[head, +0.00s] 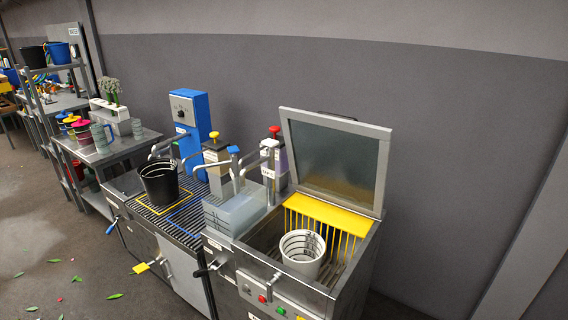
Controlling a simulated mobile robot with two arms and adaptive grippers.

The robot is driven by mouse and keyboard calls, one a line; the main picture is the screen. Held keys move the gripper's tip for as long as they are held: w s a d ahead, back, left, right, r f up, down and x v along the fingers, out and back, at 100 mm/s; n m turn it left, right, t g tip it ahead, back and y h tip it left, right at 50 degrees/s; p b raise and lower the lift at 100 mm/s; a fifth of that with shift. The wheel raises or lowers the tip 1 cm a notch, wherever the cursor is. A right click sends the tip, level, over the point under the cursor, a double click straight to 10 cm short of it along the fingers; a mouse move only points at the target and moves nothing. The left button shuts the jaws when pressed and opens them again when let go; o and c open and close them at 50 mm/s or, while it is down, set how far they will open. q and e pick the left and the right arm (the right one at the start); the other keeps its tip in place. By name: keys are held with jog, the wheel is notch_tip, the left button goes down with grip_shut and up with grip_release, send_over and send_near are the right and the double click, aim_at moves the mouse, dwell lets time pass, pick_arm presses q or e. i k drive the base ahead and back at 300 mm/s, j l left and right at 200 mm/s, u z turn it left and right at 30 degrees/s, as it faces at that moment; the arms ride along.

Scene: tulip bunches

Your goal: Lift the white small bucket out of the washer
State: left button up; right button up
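The white small bucket (302,254) stands upright inside the open washer, with dark rings showing on its inner wall. The washer (334,290) is a steel box at the front right. Its lid (337,157) is raised at the back, with a dark glassy panel. A yellow strip with yellow bars (327,213) lines the back of the tub behind the bucket. Neither of my grippers shows in the head view.
A black bucket (159,182) stands on a slatted drain left of the washer, near taps and a blue box (190,117). A translucent bin (233,212) sits between them. Leaves lie on the floor at left.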

aim_at(303, 251)
jog(key=i+l+u, duration=0.1)
jog(key=u, duration=0.35)
jog(key=i+l+u, duration=0.1)
jog(key=l+u, duration=0.15)
jog(key=u, duration=0.2)
jog(key=l+u, duration=0.15)
jog(key=u, duration=0.3)
jog(key=l+u, duration=0.25)
jog(key=u, duration=0.2)
jog(key=l, duration=2.1)
jog(key=k+l, duration=0.1)
jog(key=l, duration=2.05)
